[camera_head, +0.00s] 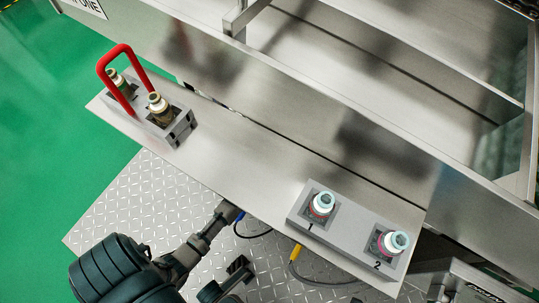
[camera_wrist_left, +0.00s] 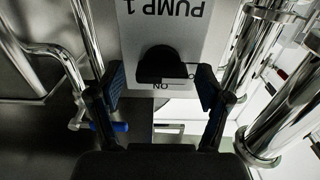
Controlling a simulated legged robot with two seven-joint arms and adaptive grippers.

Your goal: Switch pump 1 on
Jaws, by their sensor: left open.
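In the left wrist view a light grey plate with the upside-down label PUMP 1 (camera_wrist_left: 180,25) fills the top middle. A black rotary knob (camera_wrist_left: 164,62) sits on its lower part, with an upside-down ON mark just below it. My left gripper (camera_wrist_left: 160,86) is open, with one finger on each side of the knob. The fingers look apart from the knob, but I cannot tell how deep they reach. In the head view my black left arm (camera_head: 120,270) comes in at the lower left; the pump switch cannot be made out there. My right gripper is not in view.
In the head view a steel shelf (camera_head: 245,165) carries a red handle (camera_head: 101,66) and two valve-like fittings numbered 1 (camera_head: 322,203) and 2 (camera_head: 393,242). A steel tank stands behind. Shiny pipes (camera_wrist_left: 290,110) flank the plate on the right in the wrist view.

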